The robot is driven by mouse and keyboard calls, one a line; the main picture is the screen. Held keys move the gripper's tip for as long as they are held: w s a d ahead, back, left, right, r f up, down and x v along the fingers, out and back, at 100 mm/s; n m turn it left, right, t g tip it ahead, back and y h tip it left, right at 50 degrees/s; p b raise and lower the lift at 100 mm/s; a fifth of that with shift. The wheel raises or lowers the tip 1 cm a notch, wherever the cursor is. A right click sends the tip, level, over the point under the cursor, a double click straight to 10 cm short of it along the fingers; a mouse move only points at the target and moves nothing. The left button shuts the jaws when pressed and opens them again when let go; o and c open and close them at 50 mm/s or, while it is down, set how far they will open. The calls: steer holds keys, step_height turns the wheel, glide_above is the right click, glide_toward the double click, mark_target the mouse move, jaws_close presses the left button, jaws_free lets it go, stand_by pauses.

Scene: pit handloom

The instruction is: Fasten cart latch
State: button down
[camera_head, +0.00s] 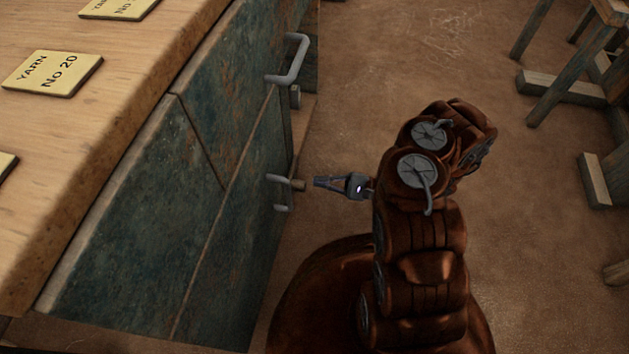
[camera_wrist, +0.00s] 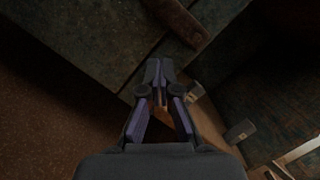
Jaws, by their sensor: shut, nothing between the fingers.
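The cart (camera_head: 150,205) has worn blue-green panels and stands at the left in the head view. A grey bracket-like fitting (camera_head: 279,192) is on its side, with a small brownish stub (camera_head: 298,185) sticking out to the right. I cannot tell for certain whether this is the latch. My gripper (camera_head: 316,182) is shut and empty, pointing left just right of the stub. I cannot tell if they touch. In the wrist view, my gripper (camera_wrist: 158,65) has its fingertips together in front of a dark panel (camera_wrist: 85,35). A small orange-brown patch shows between the finger linkages.
A grey handle (camera_head: 292,62) and a small grey block (camera_head: 295,97) are farther along the cart's side. Yellow yarn labels (camera_head: 52,73) lie on the wooden top (camera_head: 120,90). Wooden frame legs (camera_head: 565,88) stand at the right.

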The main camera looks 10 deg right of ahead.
steer(key=p+v, duration=0.2)
steer(key=v, duration=0.6)
steer(key=shift+s, duration=0.1)
